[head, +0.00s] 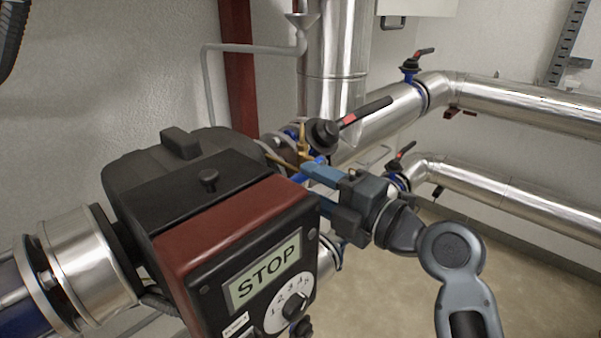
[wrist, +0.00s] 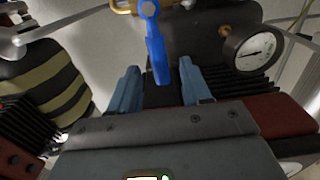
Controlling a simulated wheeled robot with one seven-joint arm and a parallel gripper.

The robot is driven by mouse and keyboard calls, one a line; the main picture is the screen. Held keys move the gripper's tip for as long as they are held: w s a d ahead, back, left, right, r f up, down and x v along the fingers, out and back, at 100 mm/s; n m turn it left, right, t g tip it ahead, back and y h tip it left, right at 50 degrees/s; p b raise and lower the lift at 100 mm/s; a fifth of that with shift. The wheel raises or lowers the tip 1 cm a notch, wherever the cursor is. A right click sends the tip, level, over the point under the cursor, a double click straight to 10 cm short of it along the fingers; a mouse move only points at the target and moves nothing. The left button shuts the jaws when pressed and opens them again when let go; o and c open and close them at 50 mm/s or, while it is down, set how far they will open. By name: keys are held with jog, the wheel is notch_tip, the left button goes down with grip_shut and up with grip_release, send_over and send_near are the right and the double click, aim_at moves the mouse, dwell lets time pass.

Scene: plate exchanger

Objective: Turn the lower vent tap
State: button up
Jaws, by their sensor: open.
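A blue tap lever (wrist: 157,55) hangs from a brass fitting (wrist: 140,5) at the top of the wrist view. In the head view a small blue lever (head: 311,164) shows by brass fittings, just beyond my gripper; it is mostly hidden by the fingers. My gripper (wrist: 157,76) is open, with one blue finger on each side of the lever's lower end in the wrist view. I see no contact, and cannot tell how deep the lever sits. In the head view my gripper (head: 306,182) is behind the pump's control box.
The pump's control box (head: 240,262) reads STOP and stands close in front of my gripper. A black valve handle with a red mark (head: 350,118) sits just above. A pressure gauge (wrist: 250,50) is right of the lever. Silver pipes (head: 520,105) run to the right.

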aim_at(303, 181)
jog(key=shift+p+x, duration=0.35)
jog(key=shift+x, duration=1.6)
jog(key=shift+c, duration=0.4)
jog(key=shift+s, duration=0.1)
grip_shut()
